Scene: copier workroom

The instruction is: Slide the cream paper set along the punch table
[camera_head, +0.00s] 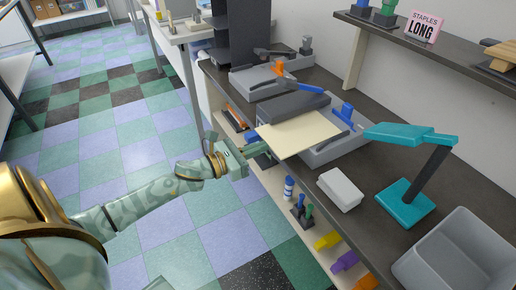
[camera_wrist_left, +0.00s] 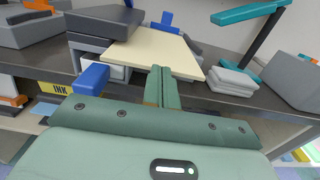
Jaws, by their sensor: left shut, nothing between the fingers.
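The cream paper set (camera_head: 298,134) lies flat on a grey punch (camera_head: 335,150) with a blue handle (camera_head: 347,111), its near corner over the front edge of the dark punch table (camera_head: 372,238). It also shows in the left wrist view (camera_wrist_left: 150,48), right ahead of the fingers. My left gripper (camera_head: 262,148) is at the table's front edge, beside the near left edge of the paper. In the wrist view its fingers (camera_wrist_left: 160,86) are together with nothing between them and cover part of the paper's near edge. I cannot tell whether they touch it. My right gripper is not in view.
A white block (camera_head: 340,189), a teal lamp (camera_head: 404,203) and a grey bin (camera_head: 460,255) stand to the right on the table. Another grey machine (camera_head: 262,80) stands behind the paper. A lower shelf holds small bottles and coloured items. The tiled floor at left is open.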

